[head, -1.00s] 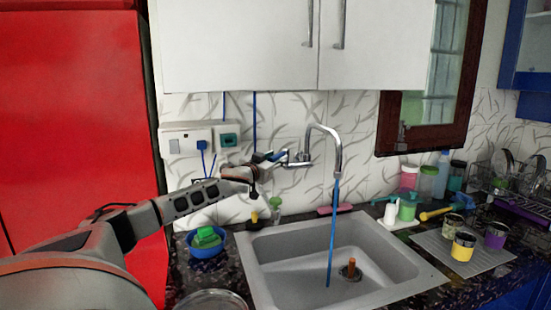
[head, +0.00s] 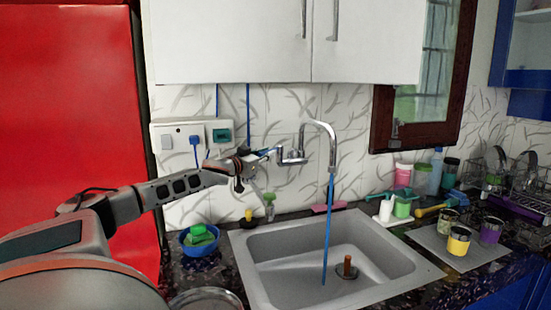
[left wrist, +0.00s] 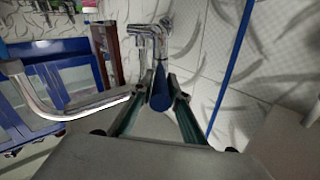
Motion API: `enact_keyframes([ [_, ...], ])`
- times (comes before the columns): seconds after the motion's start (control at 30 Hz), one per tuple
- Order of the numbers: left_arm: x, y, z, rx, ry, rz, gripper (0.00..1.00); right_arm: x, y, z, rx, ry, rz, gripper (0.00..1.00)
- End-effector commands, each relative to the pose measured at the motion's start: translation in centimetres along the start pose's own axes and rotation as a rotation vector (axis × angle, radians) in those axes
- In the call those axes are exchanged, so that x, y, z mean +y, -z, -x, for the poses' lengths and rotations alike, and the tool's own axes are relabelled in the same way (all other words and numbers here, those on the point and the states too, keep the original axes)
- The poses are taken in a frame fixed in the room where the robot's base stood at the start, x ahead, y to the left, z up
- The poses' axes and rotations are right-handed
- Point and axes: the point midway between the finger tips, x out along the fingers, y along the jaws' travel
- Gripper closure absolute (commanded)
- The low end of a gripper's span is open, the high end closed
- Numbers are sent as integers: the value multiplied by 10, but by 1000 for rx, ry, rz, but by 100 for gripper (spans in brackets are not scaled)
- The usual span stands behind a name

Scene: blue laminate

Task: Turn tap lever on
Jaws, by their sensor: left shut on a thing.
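The chrome tap (head: 320,126) is on the tiled wall above the sink, with its spout arching over the basin. Its blue lever (head: 270,151) sticks out left from the tap body. My left gripper (head: 254,158) is at the lever's outer end. In the left wrist view the blue lever (left wrist: 160,88) lies between the two fingers of my left gripper (left wrist: 162,92), which is shut on it. The chrome tap body (left wrist: 150,32) is just beyond the fingertips. A thin blue stream or rod (head: 327,230) runs from the spout into the sink. My right gripper is not in view.
The grey sink (head: 260,250) is below the tap. A blue bowl with green things (head: 199,250) is on the counter left of it. Jars and bottles (head: 403,178) and a drying mat with cups (head: 430,243) are to the right. White cupboards (head: 240,40) hang above.

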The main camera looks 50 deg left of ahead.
Motion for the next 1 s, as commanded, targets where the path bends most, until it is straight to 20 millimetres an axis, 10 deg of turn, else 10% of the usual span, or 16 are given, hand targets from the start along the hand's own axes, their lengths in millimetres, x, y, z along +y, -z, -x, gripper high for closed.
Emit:
enact_keyframes([
  [0.27,0,-1,0,-2,0,-2,100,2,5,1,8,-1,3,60],
  [0.33,0,-1,0,-2,0,-2,68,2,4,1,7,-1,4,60],
  [1.0,-2,18,0,4,-1,1,68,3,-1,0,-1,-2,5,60],
])
